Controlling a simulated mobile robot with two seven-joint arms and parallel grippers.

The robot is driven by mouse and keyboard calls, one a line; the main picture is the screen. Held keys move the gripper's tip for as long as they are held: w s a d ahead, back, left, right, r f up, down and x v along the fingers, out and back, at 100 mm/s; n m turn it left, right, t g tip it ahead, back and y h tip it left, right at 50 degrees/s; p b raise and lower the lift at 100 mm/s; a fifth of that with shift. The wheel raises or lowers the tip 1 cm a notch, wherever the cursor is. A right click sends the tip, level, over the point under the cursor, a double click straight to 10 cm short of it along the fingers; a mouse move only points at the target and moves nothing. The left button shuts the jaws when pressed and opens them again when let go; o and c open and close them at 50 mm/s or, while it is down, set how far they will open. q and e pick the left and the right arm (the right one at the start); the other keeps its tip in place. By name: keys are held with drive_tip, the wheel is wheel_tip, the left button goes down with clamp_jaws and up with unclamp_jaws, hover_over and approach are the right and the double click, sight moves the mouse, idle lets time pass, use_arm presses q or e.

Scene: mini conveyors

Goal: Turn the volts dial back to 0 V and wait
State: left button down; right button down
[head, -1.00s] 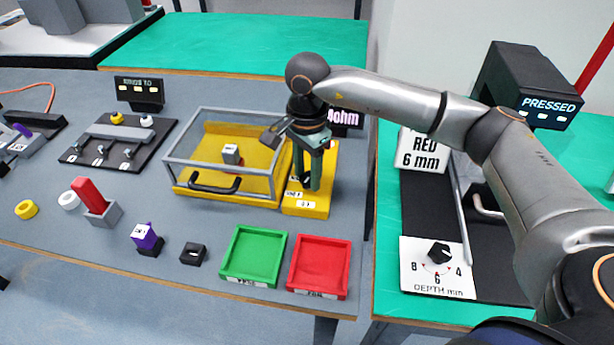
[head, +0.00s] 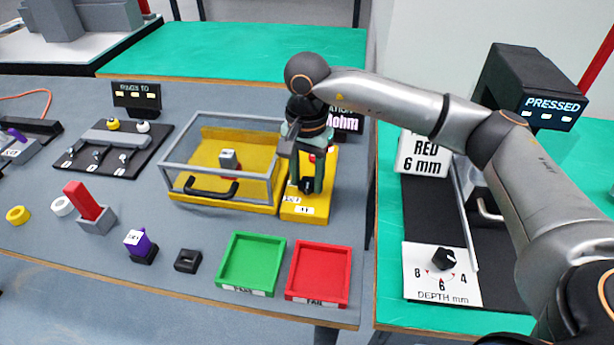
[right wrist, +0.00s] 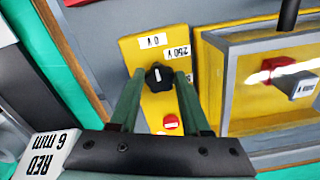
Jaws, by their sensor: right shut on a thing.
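The volts dial (right wrist: 158,76) is a black knob with a white mark on a yellow panel (right wrist: 133,46). In the right wrist view its mark points roughly up, towards the 0 V label (right wrist: 153,41). The 250 V label (right wrist: 177,53) is up and to the right of the knob. My right gripper (right wrist: 158,84) is shut on the dial, one green finger on each side of it. In the head view the right gripper (head: 307,186) points down over the yellow panel (head: 304,212) and partly hides it. My left gripper is not in view.
A clear-walled yellow box (head: 225,199) with a black handle stands just left of the panel. A red button (right wrist: 171,122) is on the panel. Green (head: 250,262) and red (head: 318,272) trays lie in front. A display (head: 345,122) behind is partly hidden.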

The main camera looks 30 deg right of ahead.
sight(307, 185)
drive_tip(key=shift+r, duration=0.1)
drive_tip(key=shift+c, duration=1.8)
unclamp_jaws()
wheel_tip(307, 185, up, 12)
drive_tip(key=shift+r+p, duration=0.25)
drive_tip(key=shift+p, duration=0.2)
drive_tip(key=shift+s+f, duration=0.1)
